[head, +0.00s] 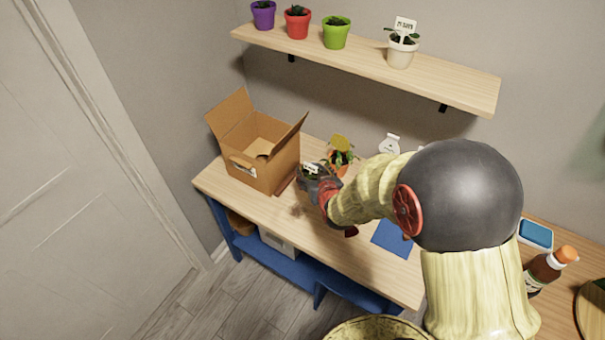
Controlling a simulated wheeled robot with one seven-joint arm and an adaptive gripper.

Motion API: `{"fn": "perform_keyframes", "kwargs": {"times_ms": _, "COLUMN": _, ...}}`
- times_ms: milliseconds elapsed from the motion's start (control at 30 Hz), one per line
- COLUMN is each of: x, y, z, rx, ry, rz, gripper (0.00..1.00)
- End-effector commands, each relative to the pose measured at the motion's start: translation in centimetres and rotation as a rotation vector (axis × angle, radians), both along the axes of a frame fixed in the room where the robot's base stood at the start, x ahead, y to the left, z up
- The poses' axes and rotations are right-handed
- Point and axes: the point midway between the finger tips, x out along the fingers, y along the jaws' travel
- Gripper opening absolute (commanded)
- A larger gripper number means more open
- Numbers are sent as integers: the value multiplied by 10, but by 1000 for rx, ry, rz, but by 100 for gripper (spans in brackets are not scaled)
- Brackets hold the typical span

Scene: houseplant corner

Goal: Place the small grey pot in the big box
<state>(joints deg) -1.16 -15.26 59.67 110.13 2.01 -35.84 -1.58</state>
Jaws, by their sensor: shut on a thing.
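The big box (272,176) is an open cardboard box at the left end of the wooden table, with its flaps up. My gripper (309,178) is just right of the box, in front of its right side and apart from its opening. It is shut on what looks like the small grey pot (307,172), with dark leaves and a white label showing at the top. The fingers hide most of the pot, so its shape and tilt are hard to tell.
An orange pot with a yellow-leaved plant (341,155) stands behind my gripper. A blue cloth or pad (392,238) lies to the right. A wall shelf (430,78) above holds purple, red, green and whitish pots. A brown bottle (545,272) stands far right.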

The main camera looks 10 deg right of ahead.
Motion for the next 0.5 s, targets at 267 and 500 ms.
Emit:
{"fn": "perform_keyframes", "kwargs": {"times_ms": 267, "x": 61, "y": 2, "z": -36, "rx": 0, "ry": 4, "rz": 0, "gripper": 27}}
{"fn": "perform_keyframes", "kwargs": {"times_ms": 500, "x": 91, "y": 3, "z": -71, "rx": 0, "ry": 1, "rz": 0, "gripper": 27}}
